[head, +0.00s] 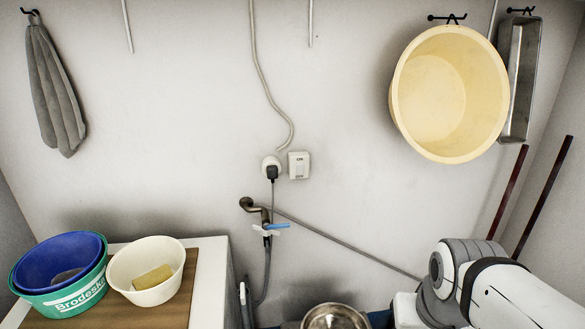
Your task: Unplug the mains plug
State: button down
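The black mains plug (272,174) sits in a round white wall socket (265,164) in the middle of the back wall. Its dark lead (272,194) hangs straight down from it towards the tap. A white switch box (298,165) is fixed to the wall just right of the socket. Part of my arm shows at the lower right, well apart from the plug. My gripper is not in view.
Below the plug, a bronze tap (262,210) with a blue and white lever juts from the wall. A yellow basin (450,94) hangs at upper right. Bowls (147,270) stand on a board at lower left. A metal bowl (335,317) is at bottom centre.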

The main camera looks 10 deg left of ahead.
aim_at(272, 171)
jog(key=k, duration=1.65)
jog(key=u, duration=1.1)
jog(key=i, duration=1.35)
jog(key=z, duration=0.9)
